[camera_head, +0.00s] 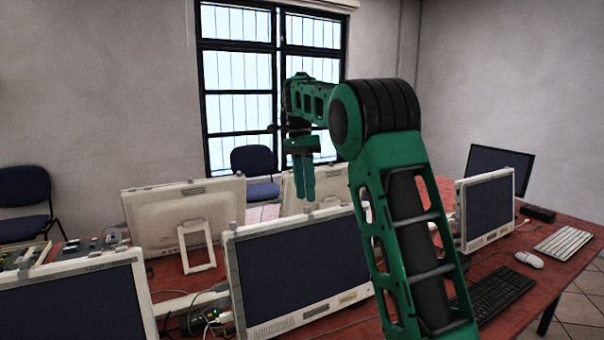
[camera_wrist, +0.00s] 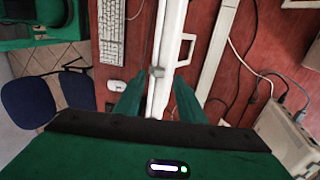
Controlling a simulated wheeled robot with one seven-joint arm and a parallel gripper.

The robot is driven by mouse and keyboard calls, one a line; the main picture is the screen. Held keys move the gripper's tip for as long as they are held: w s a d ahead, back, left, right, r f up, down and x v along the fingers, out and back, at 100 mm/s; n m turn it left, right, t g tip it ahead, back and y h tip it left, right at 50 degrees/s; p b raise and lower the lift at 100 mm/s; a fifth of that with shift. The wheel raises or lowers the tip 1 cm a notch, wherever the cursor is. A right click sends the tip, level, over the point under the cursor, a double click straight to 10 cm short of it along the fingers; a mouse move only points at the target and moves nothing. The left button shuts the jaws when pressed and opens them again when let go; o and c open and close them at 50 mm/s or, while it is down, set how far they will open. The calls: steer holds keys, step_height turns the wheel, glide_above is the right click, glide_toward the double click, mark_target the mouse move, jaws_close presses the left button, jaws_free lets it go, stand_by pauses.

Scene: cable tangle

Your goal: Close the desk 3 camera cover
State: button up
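My gripper (camera_head: 304,196) points down above the back row of monitors in the head view. Its two green fingers are apart in the wrist view (camera_wrist: 158,82), with nothing held between them. A white monitor's top edge (camera_wrist: 172,30) runs below and between the fingers. A small grey block (camera_wrist: 156,71) sits on that edge, between the fingertips; it looks like a camera cover, but whether it is open or shut cannot be told. In the head view the white monitor behind my gripper (camera_head: 330,182) is partly hidden by my arm. No desk number is readable.
Other white monitors stand at the front centre (camera_head: 300,268), front left (camera_head: 75,300), back left (camera_head: 180,215) and right (camera_head: 488,208). A black keyboard (camera_head: 492,293), white keyboard (camera_head: 564,243) and white mouse (camera_head: 529,259) lie on the red desk (camera_head: 545,285). Cables (camera_wrist: 245,60) run across the desk.

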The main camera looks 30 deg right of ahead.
steer(key=v, duration=0.7)
steer(key=shift+r, duration=0.2)
stand_by(0.4)
